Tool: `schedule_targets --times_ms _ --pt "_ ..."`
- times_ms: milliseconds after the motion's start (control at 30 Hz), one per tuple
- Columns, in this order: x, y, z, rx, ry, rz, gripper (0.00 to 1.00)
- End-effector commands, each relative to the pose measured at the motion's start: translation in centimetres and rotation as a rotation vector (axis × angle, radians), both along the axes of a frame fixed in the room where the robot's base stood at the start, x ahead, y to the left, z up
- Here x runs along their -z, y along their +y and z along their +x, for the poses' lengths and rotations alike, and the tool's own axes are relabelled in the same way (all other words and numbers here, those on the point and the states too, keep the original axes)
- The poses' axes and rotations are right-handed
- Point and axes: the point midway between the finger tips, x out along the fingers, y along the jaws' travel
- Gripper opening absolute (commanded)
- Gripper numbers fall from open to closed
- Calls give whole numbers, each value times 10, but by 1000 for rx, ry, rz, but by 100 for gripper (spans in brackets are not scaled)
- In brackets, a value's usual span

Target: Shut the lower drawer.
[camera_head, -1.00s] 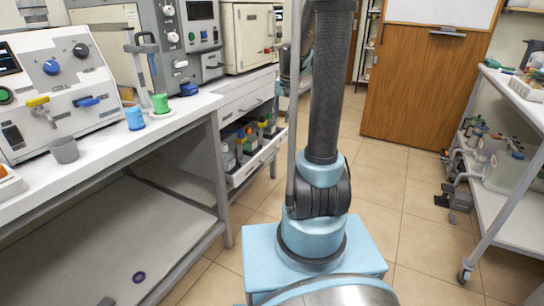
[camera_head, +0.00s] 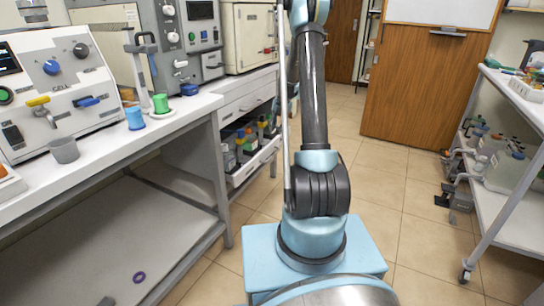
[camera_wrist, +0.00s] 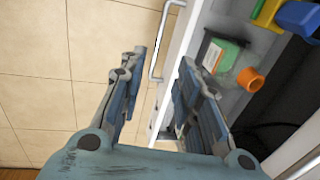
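The lower drawer (camera_head: 240,174) stands open under the left counter in the head view, with several bottles and boxes inside. In the wrist view its white front panel (camera_wrist: 178,50) and bar handle (camera_wrist: 160,45) run down the middle of the picture, with the contents to the right. My gripper (camera_wrist: 160,88) is open and empty. Its left finger shows over the floor outside the drawer, and its right finger shows over the drawer's inside. I cannot tell how far the fingertips are above the front panel. The gripper is not clearly seen in the head view.
A closed upper drawer (camera_head: 248,104) sits above the open one. A counter with test machines and cups stands on the left. A wheeled shelf rack (camera_head: 500,205) stands on the right. The tiled floor (camera_head: 385,185) between them is clear.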

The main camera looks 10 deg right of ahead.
Motion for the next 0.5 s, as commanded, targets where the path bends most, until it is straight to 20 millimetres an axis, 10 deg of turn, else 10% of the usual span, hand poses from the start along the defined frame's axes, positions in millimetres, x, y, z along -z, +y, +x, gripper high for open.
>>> schedule_targets --times_ms 500 --pt "66 10 8 0 0 0 31"
